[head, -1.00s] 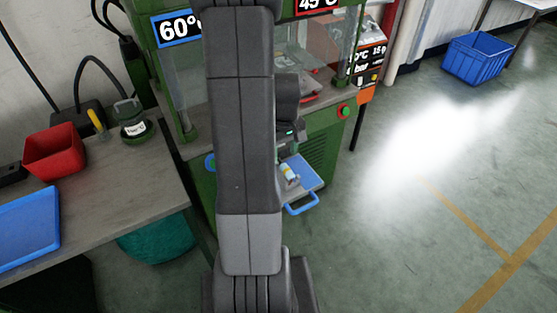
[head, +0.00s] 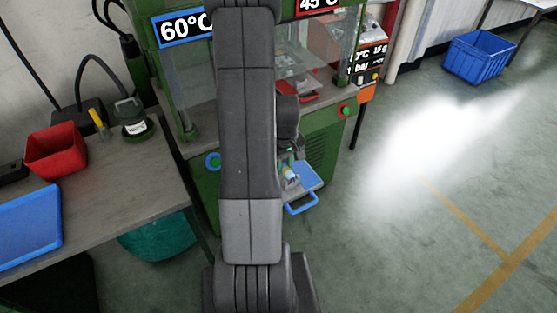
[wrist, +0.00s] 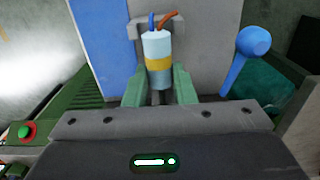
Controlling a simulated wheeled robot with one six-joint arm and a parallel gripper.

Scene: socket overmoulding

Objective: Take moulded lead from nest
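The moulded lead (wrist: 158,58) shows in the wrist view as a pale blue cylinder with a yellow band and a blue and an orange wire at its far end. A grey bracket (wrist: 134,29), seemingly part of the nest, stands around that end. The lead lies between the green fingers of my gripper (wrist: 159,86). Their inner faces are close to its sides; whether they touch is not clear. In the head view the lead (head: 290,173) is small, at the blue tray (head: 309,183) on the press front, with my gripper just above it. My arm hides part of this.
The green press (head: 318,140) has a green button (head: 346,111) at right. A blue ball lever (wrist: 252,43) stands right of the fingers in the wrist view. The bench (head: 110,190) at left carries a red bin (head: 55,150) and a blue tray (head: 28,228).

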